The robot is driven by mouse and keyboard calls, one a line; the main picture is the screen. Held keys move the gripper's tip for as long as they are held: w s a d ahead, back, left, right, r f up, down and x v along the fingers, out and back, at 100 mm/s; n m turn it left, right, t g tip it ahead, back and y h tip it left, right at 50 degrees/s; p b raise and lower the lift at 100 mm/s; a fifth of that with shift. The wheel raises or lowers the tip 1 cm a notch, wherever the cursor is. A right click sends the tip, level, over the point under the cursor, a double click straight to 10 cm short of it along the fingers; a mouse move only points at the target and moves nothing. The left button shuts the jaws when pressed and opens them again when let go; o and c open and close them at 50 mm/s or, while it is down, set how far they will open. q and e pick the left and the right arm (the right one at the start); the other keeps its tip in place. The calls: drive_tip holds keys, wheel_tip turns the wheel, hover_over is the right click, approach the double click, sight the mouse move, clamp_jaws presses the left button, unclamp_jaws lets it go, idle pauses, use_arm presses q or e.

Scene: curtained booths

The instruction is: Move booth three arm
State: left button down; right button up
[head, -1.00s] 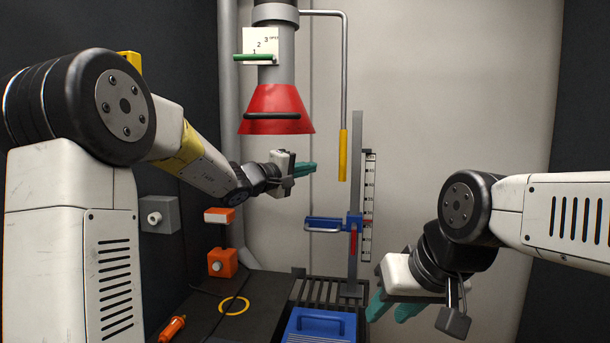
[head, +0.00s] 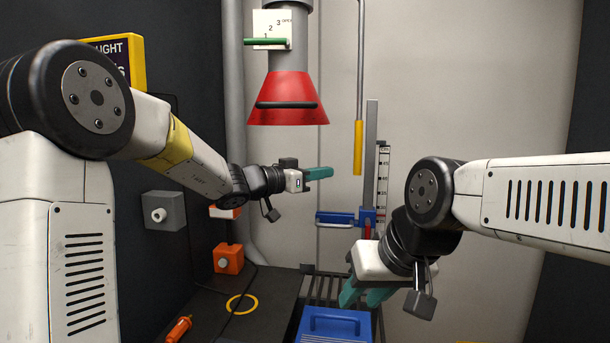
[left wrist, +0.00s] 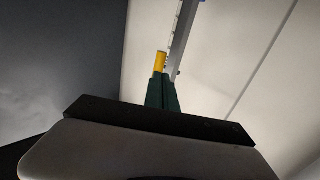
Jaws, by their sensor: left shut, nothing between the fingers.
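A red hood (head: 288,100) with a black bar handle (head: 287,105) hangs from a grey duct (head: 290,52) at the upper middle. A green lever (head: 265,42) crosses a white plate marked 1, 2, 3 (head: 272,22) on the duct. A thin rod with a yellow grip (head: 358,148) hangs to the right of the hood. My left gripper (head: 320,173) is shut and empty, below the hood and left of the yellow grip in the picture. In the left wrist view a yellow piece (left wrist: 160,62) shows just beyond the shut fingers (left wrist: 161,92). My right gripper (head: 364,296) is open, low at the middle.
A grey upright post (head: 371,140) with a scale and a blue bracket (head: 340,218) stands behind. A blue case (head: 335,325) lies on the dark slatted bench. An orange box (head: 228,258), a yellow ring (head: 242,303) and an orange tool (head: 178,329) are at left. Dark curtains flank the booth.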

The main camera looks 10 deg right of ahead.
sight(357, 168)
use_arm(q)
drive_tip(key=x, duration=0.8)
drive_tip(key=shift+d, duration=0.2)
drive_tip(key=x, duration=0.5)
drive_tip(key=shift+s+d, duration=0.15)
drive_tip(key=shift+d, duration=0.35)
drive_tip(key=shift+a, duration=0.15)
